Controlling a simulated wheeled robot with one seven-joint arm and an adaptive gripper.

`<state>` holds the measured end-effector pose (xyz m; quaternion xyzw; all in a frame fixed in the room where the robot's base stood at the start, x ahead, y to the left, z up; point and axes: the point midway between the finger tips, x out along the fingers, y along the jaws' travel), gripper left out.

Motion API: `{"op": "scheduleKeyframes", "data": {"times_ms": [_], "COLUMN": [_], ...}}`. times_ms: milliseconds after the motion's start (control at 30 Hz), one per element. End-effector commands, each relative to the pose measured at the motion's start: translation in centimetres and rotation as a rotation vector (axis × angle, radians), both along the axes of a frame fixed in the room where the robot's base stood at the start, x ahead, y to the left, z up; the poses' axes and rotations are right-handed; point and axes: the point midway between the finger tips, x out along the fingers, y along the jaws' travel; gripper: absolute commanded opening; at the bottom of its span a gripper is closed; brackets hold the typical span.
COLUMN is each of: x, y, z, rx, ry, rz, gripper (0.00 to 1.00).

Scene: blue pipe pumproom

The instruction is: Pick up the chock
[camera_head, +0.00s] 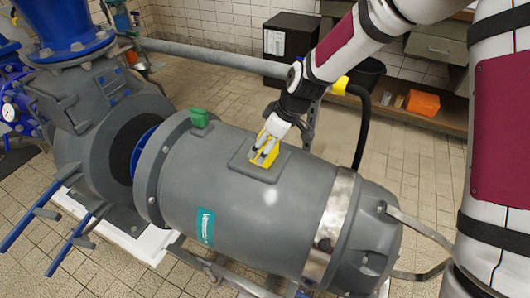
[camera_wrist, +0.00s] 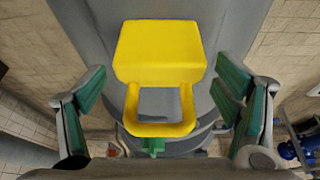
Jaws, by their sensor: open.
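The yellow chock (camera_head: 269,158) sits on a flat raised pad (camera_head: 241,165) on top of the grey motor housing (camera_head: 205,180). In the wrist view the chock (camera_wrist: 160,45) has a solid block at the top and a loop-shaped handle below it. My gripper (camera_head: 266,144) is right at the chock, above the housing. In the wrist view my gripper (camera_wrist: 160,82) is open, with a green-padded finger on each side of the chock. Gaps show between both fingers and the chock. In the head view my fingers hide part of the chock.
A small green block (camera_head: 199,117) stands on the housing left of the chock; green also shows below the handle in the wrist view (camera_wrist: 153,145). A grey pipe (camera_head: 215,56) runs behind. A black box (camera_head: 290,45) and an orange bin (camera_head: 423,103) stand farther back.

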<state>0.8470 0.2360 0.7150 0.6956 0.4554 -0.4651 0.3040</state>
Motion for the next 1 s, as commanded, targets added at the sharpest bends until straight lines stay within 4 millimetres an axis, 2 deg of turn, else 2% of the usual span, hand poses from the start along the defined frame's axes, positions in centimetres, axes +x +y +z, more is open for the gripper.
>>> {"op": "scheduleKeyframes", "data": {"times_ms": [33,100,333,367,633,667,1000], "x": [0.14,0.25,0.32,0.32,0.31,0.34,0.35], "y": [0.31,0.55,0.61,0.60,0.61,0.63,0.63], "z": [-0.92,-1.54,-1.64,-1.64,-1.64,-1.59,-1.18], "rx": [0.000,0.000,0.000,0.000,0.000,0.000,0.001], "ry": [0.001,0.000,-0.001,-0.001,-0.001,-0.002,-0.003], "rz": [0.000,0.000,0.000,0.000,0.000,-0.001,0.000], "gripper": [0.83,0.83,0.83,0.81,0.20,0.17,0.17]}}
